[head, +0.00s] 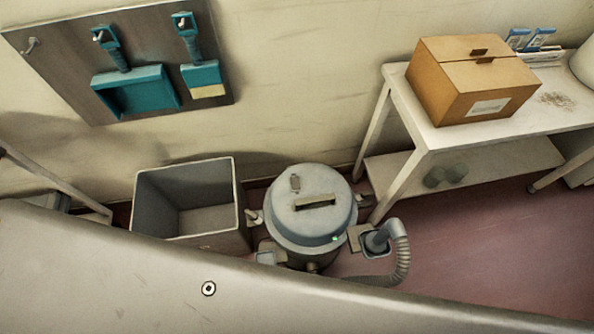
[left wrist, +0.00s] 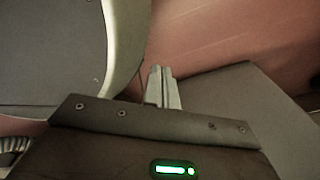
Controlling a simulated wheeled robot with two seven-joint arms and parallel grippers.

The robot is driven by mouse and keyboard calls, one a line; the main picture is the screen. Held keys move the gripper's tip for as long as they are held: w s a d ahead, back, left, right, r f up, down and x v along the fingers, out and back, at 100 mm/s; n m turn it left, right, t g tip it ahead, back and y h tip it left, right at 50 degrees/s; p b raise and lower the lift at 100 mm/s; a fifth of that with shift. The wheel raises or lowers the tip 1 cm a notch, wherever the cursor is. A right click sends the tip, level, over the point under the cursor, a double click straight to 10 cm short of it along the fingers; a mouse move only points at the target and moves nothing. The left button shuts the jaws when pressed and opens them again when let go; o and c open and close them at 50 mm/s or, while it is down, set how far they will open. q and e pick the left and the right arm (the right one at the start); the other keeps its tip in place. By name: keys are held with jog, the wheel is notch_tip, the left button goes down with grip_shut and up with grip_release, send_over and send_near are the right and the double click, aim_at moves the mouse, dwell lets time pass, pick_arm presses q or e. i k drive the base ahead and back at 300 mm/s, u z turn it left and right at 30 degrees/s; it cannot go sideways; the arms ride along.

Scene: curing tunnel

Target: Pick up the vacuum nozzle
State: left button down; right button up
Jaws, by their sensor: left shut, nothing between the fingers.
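The grey vacuum (head: 310,206) with a domed lid stands on the floor near the wall in the head view. A ribbed grey hose (head: 402,255) curves up at its right side to a dark nozzle end (head: 376,241), which sits in a small holder beside the vacuum. The lower part of the hose is hidden. My left gripper (left wrist: 161,72) shows only in the left wrist view, with its fingers together and empty above the reddish floor. I cannot make out the nozzle in that view. My right gripper is in neither view.
An open grey bin (head: 188,205) stands left of the vacuum. A white table (head: 440,135) with a cardboard box (head: 473,80) stands to the right. Reddish floor (head: 480,240) is clear right of the hose.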

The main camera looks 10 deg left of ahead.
aim_at(376, 243)
jog(key=z, duration=0.05)
jog(key=k, duration=0.3)
jog(key=z, duration=0.7)
